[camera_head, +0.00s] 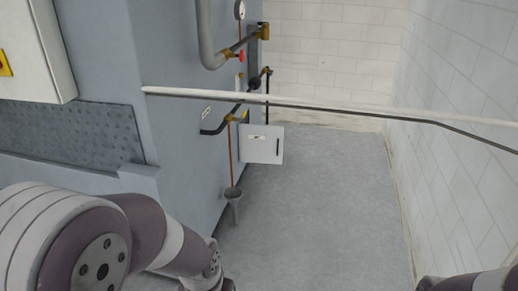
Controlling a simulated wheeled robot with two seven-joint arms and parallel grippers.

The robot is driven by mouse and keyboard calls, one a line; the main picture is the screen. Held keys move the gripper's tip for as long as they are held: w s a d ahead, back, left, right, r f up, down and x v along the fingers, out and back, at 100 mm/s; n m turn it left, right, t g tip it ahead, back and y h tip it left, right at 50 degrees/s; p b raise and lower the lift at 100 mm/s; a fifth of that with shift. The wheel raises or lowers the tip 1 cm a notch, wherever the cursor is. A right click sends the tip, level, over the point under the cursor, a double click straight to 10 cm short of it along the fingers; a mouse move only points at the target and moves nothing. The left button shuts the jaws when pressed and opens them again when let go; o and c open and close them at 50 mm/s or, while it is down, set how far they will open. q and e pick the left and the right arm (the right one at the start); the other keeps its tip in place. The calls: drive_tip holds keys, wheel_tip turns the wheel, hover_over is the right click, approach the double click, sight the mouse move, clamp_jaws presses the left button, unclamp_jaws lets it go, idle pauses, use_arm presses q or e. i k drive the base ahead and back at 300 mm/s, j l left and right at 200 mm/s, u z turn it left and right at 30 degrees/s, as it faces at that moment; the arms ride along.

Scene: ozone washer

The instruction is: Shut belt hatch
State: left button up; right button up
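A small light-grey square hatch panel (262,144) with a dark slot handle and a small label stands out from the side of the large grey machine (180,140). It looks swung open, at an angle to the machine's side wall. My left arm comes in from the lower left and leaves at the bottom edge; its gripper is out of view. Only a small part of my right arm shows in the bottom right corner, and its gripper is out of view too. Both arms are well short of the hatch.
Pipes with valves and a gauge (239,10) run along the machine's side. A funnel drain (233,195) stands below. A long pale rail (330,105) crosses the view. Grey floor (320,210) is clear up to the white block wall (460,150).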

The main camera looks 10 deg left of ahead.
sight(258, 144)
drive_tip(key=i+j, duration=0.1)
drive_tip(key=i, duration=0.4)
drive_tip(key=i+z, duration=0.1)
drive_tip(key=i, duration=0.4)
drive_tip(key=i+j, duration=0.15)
drive_tip(key=i, duration=0.35)
drive_tip(key=i+j+z, duration=0.15)
drive_tip(key=i, duration=0.3)
drive_tip(key=i+j, duration=0.15)
drive_tip(key=i, duration=0.35)
drive_tip(key=i+j+z, duration=0.1)
drive_tip(key=i, duration=0.4)
drive_tip(key=i+j, duration=0.3)
drive_tip(key=i, duration=0.15)
drive_tip(key=i+j+z, duration=0.1)
drive_tip(key=i, duration=0.4)
drive_tip(key=j, duration=0.1)
